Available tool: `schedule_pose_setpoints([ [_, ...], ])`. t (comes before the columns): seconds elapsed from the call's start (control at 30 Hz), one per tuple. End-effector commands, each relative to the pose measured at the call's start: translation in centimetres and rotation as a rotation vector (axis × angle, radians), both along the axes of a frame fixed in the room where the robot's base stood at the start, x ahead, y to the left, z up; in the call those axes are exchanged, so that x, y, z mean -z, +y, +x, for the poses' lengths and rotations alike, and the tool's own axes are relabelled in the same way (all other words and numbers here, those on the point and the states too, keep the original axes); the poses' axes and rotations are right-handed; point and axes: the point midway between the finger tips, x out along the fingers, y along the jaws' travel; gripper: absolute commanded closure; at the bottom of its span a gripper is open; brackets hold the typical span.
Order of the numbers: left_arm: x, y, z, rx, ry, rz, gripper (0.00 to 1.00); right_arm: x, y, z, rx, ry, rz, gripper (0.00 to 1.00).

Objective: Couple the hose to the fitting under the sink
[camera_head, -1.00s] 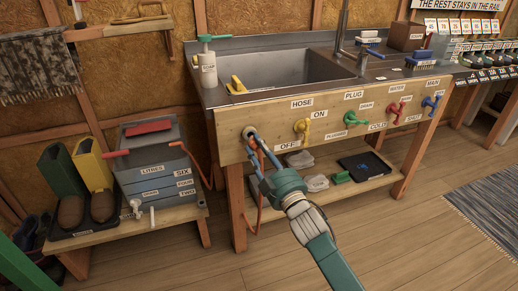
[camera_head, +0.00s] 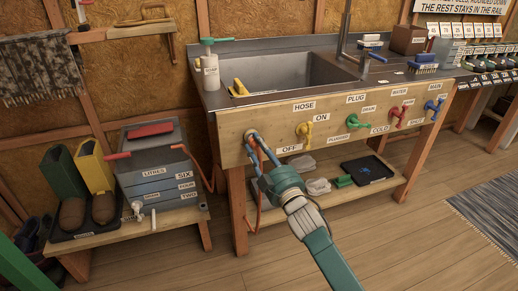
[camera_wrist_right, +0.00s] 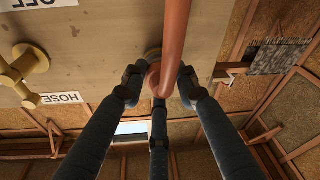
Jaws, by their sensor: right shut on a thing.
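In the head view the hose (camera_head: 259,218) hangs down behind the gripper. My left gripper is not in view.
Yellow (camera_head: 305,131), green (camera_head: 364,122), red (camera_head: 398,115) and blue (camera_head: 431,107) taps line the panel to the right. A grey-blue box (camera_head: 155,172) stands on a low bench at left. The shelf under the sink holds a black tray (camera_head: 368,170).

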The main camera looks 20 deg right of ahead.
Motion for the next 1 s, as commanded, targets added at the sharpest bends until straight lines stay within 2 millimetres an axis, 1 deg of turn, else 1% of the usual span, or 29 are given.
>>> schedule_pose_setpoints([
  [0.23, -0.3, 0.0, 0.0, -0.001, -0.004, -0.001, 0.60, -0.1, 0.1, 0.6, 0.000, -0.001, 0.000, 1.00],
  [0.27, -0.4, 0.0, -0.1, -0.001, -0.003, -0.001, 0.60, -0.1, 0.1, 0.6, 0.000, -0.001, 0.000, 0.67],
  [0.3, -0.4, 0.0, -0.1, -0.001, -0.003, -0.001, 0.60, -0.1, 0.1, 0.6, 0.000, -0.001, 0.000, 0.59],
  [0.37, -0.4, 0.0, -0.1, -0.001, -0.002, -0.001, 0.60, -0.1, 0.1, 0.6, 0.000, -0.001, 0.000, 0.49],
  [0.63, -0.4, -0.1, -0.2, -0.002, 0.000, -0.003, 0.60, 0.0, 0.0, 0.5, 0.000, 0.000, 0.000, 0.49],
  [0.73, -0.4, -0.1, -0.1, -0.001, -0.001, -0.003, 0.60, 0.2, -0.1, 0.1, 0.000, 0.002, 0.000, 0.49],
  [0.87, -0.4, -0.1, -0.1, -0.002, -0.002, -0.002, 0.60, 0.6, -0.3, -1.7, -0.001, 0.003, -0.001, 0.49],
  [1.0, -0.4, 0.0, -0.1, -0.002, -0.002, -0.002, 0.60, 1.2, -0.8, -4.7, 0.000, 0.004, -0.001, 0.49],
])
